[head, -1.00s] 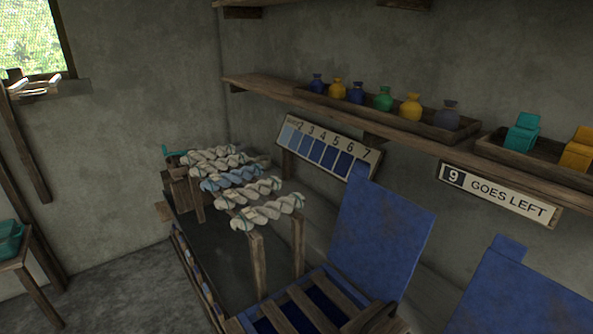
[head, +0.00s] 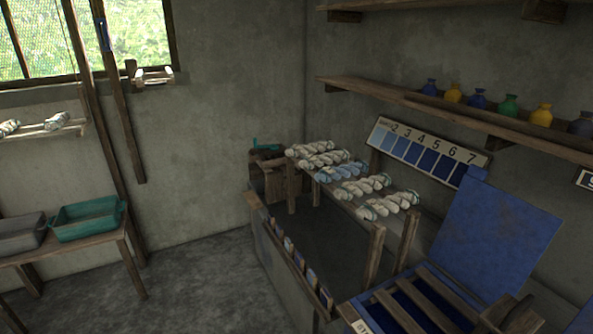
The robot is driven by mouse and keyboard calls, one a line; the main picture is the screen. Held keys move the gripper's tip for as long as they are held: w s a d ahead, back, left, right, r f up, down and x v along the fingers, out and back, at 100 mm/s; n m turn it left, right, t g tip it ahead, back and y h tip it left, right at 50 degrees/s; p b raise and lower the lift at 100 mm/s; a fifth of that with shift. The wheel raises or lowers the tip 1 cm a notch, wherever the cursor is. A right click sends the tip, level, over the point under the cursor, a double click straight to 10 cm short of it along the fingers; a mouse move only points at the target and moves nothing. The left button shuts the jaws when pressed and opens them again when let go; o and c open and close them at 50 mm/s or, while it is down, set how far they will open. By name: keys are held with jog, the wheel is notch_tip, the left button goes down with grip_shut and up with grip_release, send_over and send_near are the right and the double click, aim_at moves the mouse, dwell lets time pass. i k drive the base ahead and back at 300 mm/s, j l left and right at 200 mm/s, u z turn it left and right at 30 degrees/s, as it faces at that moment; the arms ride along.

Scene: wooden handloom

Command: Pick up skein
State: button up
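Several twisted skeins lie across a wooden rack in the middle of the head view. The nearest white skein (head: 388,204) is at the rack's front end, with another white skein (head: 362,187) just behind it. A light blue skein (head: 341,172) lies in the middle of the row. White skeins (head: 318,154) lie at the far end, close together. More white skeins (head: 57,121) lie on a small wall rack at the left. My gripper is not in view.
A blue-stained vat with an open lid (head: 497,238) stands at the front right. A table with a teal tub (head: 88,219) stands at the left. The floor (head: 170,280) between is clear.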

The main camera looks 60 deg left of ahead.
aim_at(325, 175)
jog(key=l+u, duration=0.1)
jog(key=u, duration=0.35)
jog(key=l+u, duration=0.1)
jog(key=u, duration=0.4)
jog(key=l+u, duration=0.15)
jog(key=u, duration=0.3)
jog(key=l+u, duration=0.15)
jog(key=u, duration=0.35)
jog(key=l+u, duration=0.15)
jog(key=l, duration=0.15)
jog(key=i+j+z, duration=0.2)
jog(key=i+j, duration=0.2)
jog(key=j, duration=0.25)
jog(key=i+j, duration=0.2)
jog(key=j, duration=0.15)
jog(key=i+j+z, duration=0.15)
jog(key=j, duration=0.2)
jog(key=i+j+z, duration=0.1)
jog(key=j, duration=0.25)
jog(key=i+j+z, duration=0.1)
jog(key=i+j, duration=0.15)
jog(key=j, duration=0.15)
jog(key=i+j+z, duration=0.1)
jog(key=j, duration=0.3)
jog(key=i+j, duration=0.2)
jog(key=j, duration=0.2)
jog(key=i+l+z, duration=0.15)
jog(key=i+l, duration=0.4)
